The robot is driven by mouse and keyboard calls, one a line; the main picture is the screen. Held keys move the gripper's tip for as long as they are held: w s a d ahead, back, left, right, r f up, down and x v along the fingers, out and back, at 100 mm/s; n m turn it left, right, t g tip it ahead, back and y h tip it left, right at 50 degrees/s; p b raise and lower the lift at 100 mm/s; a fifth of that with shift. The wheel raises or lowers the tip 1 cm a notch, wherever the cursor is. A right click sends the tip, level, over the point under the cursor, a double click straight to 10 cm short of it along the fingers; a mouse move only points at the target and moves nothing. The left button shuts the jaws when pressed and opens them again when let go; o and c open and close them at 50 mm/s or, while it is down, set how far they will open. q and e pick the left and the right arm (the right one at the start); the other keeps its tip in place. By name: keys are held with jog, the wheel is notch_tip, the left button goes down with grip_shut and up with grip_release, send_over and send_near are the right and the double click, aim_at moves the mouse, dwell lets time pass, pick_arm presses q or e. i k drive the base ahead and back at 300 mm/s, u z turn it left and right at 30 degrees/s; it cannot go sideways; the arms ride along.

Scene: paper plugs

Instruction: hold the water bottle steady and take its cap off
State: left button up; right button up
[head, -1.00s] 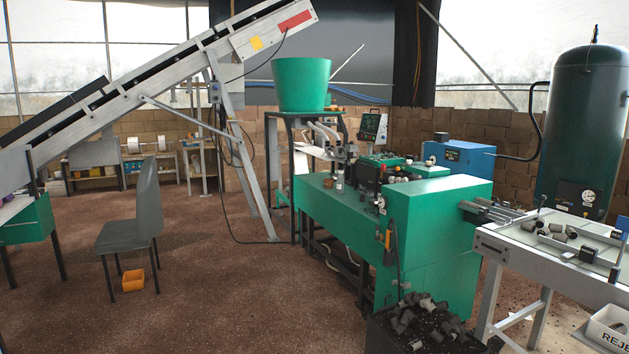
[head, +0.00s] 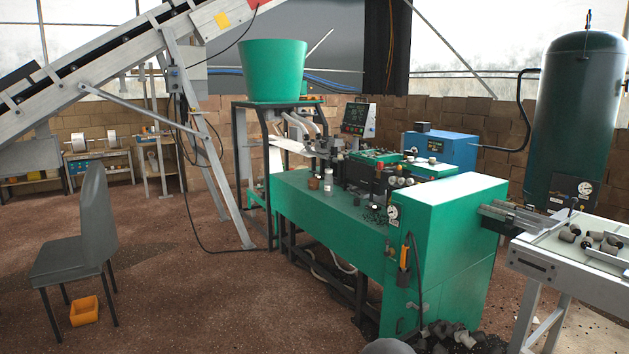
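I cannot make out a water bottle or its cap for certain in the head view. A small white container (head: 328,181) and a small brown jar (head: 313,184) stand on the green machine's bench top, too small to tell what they are. Neither of my grippers is in view.
The green machine (head: 447,215) fills the middle, with a green hopper (head: 272,70) behind it. A sorting table (head: 570,265) stands at right. Brown floor (head: 200,300) is open between chair and machine.

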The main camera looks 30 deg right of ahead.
aim_at(328, 178)
jog(key=z, duration=0.15)
jog(key=i, duration=1.4)
jog(key=z, duration=0.65)
jog(key=i, duration=1.5)
jog(key=z, duration=0.65)
jog(key=i, duration=0.5)
jog(key=z, duration=0.05)
jog(key=k, duration=0.6)
jog(key=u, duration=0.55)
jog(key=i, duration=1.05)
jog(key=u, duration=0.45)
jog(key=i, duration=1.45)
jog(key=z, duration=0.75)
